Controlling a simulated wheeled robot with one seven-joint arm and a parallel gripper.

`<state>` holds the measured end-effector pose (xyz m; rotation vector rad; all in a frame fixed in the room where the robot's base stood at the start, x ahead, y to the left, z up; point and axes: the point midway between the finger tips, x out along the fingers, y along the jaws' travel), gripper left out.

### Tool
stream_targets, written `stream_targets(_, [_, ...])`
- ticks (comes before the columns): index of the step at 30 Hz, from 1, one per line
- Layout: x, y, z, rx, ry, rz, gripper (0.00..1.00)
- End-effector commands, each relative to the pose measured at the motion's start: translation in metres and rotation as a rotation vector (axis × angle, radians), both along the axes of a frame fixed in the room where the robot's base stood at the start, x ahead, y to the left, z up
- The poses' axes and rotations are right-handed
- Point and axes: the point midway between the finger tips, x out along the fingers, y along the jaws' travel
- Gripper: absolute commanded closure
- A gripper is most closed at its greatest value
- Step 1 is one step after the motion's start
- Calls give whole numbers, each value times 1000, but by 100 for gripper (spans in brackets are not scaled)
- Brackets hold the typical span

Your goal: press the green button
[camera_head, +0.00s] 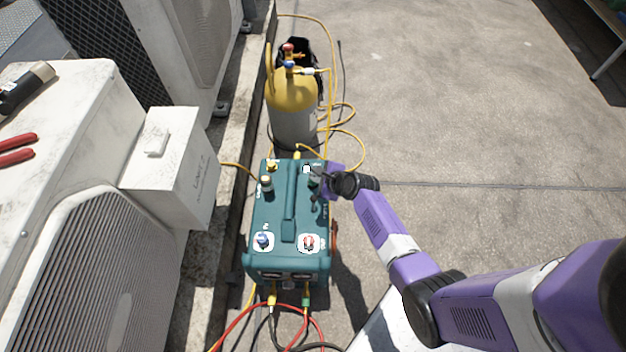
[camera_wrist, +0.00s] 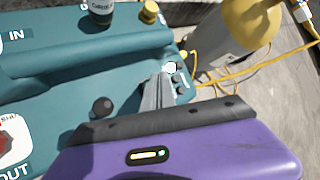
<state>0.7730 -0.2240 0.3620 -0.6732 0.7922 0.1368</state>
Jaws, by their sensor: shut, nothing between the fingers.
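The teal recovery machine (camera_head: 290,215) stands on the concrete with knobs and labels on its top. I cannot make out a green button for certain in either view. A small white-plated control (camera_head: 307,169) sits at the machine's far right corner; what seems to be the same plate shows just beyond my fingertips in the wrist view (camera_wrist: 172,67). My gripper (camera_head: 317,193) is over the right side of the machine's top. In the wrist view its fingers (camera_wrist: 160,82) are together and empty, pointing at that corner. Whether they touch the panel I cannot tell.
A yellow-and-grey cylinder (camera_head: 293,100) with yellow hoses stands just behind the machine. White condenser units (camera_head: 70,150) line the left. A red knob (camera_head: 308,242) and a blue knob (camera_head: 263,240) are near the machine's front. Open concrete lies to the right.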

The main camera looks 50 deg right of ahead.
Motion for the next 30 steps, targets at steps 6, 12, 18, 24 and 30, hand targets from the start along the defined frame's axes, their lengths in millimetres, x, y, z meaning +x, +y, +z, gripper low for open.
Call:
stream_targets(6, [0,0,-2,0,0,0,100])
stream_targets(12, [0,0,-4,0,0,0,100])
stream_targets(18, [0,0,-7,0,0,0,100])
stream_targets(24, [0,0,-9,0,0,0,100])
stream_targets(30, [0,0,-11,0,1,-1,100])
